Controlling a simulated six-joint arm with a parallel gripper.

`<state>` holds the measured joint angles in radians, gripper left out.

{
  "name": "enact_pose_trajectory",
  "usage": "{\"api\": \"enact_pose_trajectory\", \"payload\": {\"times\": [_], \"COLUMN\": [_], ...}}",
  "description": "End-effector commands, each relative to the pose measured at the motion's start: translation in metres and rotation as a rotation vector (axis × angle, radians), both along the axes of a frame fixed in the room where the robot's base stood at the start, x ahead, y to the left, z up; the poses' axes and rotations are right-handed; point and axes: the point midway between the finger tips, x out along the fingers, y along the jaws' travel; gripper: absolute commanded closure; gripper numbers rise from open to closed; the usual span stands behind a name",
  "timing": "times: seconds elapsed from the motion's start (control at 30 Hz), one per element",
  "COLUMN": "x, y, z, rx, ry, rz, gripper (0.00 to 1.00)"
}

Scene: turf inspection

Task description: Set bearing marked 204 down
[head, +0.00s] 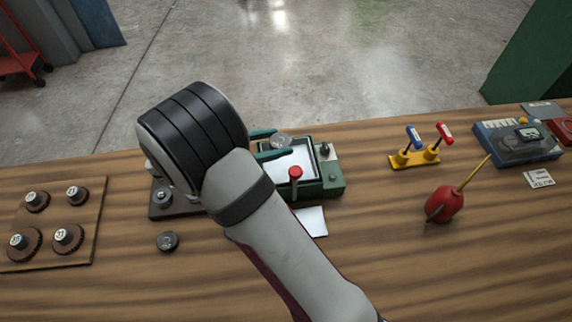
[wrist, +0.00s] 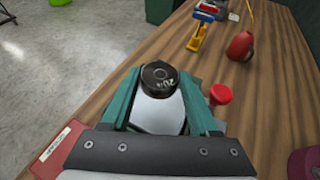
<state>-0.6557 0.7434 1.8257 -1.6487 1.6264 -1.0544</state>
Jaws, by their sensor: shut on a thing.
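The bearing marked 204 (wrist: 159,77) is a dark ring with pale marking on its top, seen between my fingertips in the wrist view. It also shows in the head view (head: 281,141). My gripper (wrist: 160,82) has two teal fingers shut on the bearing from both sides; in the head view my gripper (head: 275,144) is partly hidden by my wrist. The bearing is over the far part of a green device (head: 325,187) with a pale plate (head: 292,165) and a red knob (head: 295,172). I cannot tell whether the bearing touches the device.
A dark bearing (head: 167,241) lies on the wooden bench, near a dark plate (head: 160,212) partly behind my arm. A brown board (head: 55,255) with several capped round parts is left.

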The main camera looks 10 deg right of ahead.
Motion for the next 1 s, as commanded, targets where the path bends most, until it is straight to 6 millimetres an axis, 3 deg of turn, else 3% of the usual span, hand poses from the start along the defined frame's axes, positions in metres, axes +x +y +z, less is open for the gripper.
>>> {"api": "enact_pose_trajectory", "payload": {"times": [0.1, 0.53, 0.9, 0.93, 1.0], "x": [0.01, 0.011, 0.011, 0.011, 0.011], "y": [-0.017, -0.019, -0.019, -0.019, -0.019], "z": [0.0, -0.089, -0.096, -0.096, -0.096], "rx": [-0.002, -0.003, -0.003, -0.003, -0.003], "ry": [0.002, 0.003, 0.001, 0.001, 0.001], "rz": [-0.099, -0.109, -0.109, -0.109, -0.109], "gripper": [1.0, 1.0, 1.0, 0.37, 0.26]}}
